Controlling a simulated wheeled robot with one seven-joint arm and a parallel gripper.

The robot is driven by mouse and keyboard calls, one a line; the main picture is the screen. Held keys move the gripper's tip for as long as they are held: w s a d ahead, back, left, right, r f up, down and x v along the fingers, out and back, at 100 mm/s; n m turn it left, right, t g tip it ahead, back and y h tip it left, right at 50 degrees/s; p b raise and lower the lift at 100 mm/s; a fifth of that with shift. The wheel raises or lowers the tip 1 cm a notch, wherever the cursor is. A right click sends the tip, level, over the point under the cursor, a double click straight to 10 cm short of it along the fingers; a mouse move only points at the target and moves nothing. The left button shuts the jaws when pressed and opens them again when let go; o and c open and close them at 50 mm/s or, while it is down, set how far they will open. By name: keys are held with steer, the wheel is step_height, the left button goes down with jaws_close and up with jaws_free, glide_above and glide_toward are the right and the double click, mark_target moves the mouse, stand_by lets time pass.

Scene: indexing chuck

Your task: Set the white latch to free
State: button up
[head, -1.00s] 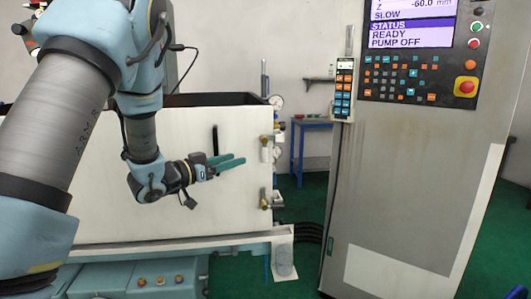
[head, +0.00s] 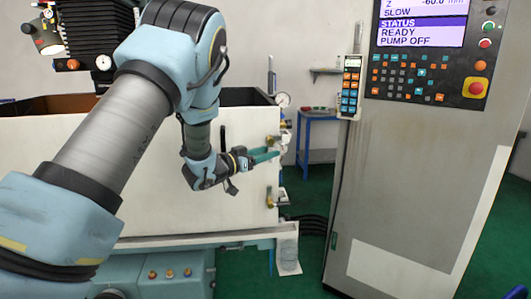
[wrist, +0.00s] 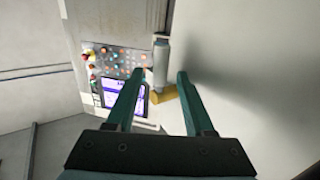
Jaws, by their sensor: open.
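My gripper (head: 277,153) is open and empty, with its teal fingers pointing right along the white tank front, by its right edge. In the wrist view my gripper (wrist: 160,74) has its fingertips on either side of a pale upright cylinder with a brass base (wrist: 163,95). I cannot tell whether the fingers touch it. This pale part (wrist: 162,58) may be the white latch; its setting is not readable.
A lower brass fitting (head: 272,203) sits on the tank (head: 140,165) near its right edge. The control cabinet (head: 420,180) stands to the right, with a hanging pendant (head: 349,88). A blue table (head: 318,140) is behind. Green floor lies between tank and cabinet.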

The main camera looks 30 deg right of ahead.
steer(key=shift+c, duration=0.3)
jaws_close()
stand_by(1.0)
